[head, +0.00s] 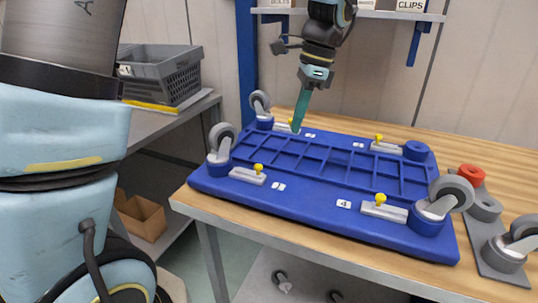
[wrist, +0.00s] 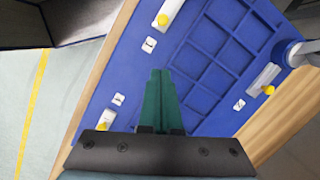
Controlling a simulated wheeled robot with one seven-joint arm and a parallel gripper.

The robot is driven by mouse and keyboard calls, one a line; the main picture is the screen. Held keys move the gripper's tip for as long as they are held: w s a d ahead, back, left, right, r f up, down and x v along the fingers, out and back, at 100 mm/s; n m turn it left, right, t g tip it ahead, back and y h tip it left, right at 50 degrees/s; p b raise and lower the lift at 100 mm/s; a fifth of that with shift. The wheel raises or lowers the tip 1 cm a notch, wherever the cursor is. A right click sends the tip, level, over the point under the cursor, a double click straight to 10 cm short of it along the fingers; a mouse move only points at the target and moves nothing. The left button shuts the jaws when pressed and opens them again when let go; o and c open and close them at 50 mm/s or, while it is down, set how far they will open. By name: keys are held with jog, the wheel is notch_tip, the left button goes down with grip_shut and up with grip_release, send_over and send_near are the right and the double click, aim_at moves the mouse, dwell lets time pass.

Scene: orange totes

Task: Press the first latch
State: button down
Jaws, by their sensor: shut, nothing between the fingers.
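A blue platform (head: 300,205) lies upside down on the table, with yellow-knobbed latches near its corners. The near-left latch (head: 247,175), near-right latch (head: 384,211) and far-right latch (head: 387,146) show clearly in the head view. The far-left latch (head: 284,127) is partly hidden behind my fingers. Only the "4" beside the near-right latch reads clearly, so I cannot tell which is first. My gripper (head: 296,130) is shut and empty, its green fingers pointing down over the far-left part. In the wrist view, the fingers (wrist: 158,75) appear over blue ribs, apart from the visible knobs.
A grey fixture with a red ring (head: 458,172) is at the right of the wooden table (head: 500,150). A grey crate (head: 160,75) sits on a side shelf at left. A blue post (head: 246,50) and wall shelf are behind.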

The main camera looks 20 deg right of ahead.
jog(key=p, duration=0.2)
send_near(263, 174)
jog(key=d+f, duration=0.1)
jog(key=s+d+f, duration=0.1)
jog(key=d+f, duration=0.1)
jog(key=shift+d+f, duration=0.2)
jog(key=shift+f, duration=0.15)
jog(key=shift+w+a+f, duration=0.1)
jog(key=shift+w+a, duration=0.1)
jog(key=shift+a, duration=0.4)
jog(key=shift+w+a+f, duration=0.1)
jog(key=shift+w+a, duration=0.15)
jog(key=shift+a, duration=0.35)
jog(key=shift+w+a+f+p, duration=0.2)
jog(key=shift+a+f+p, duration=0.15)
jog(key=shift+a, duration=0.3)
jog(key=shift+w+a+p, duration=0.4)
jog(key=shift+w+a, duration=0.35)
jog(key=shift+a, duration=0.05)
jog(key=shift+d+r, duration=0.1)
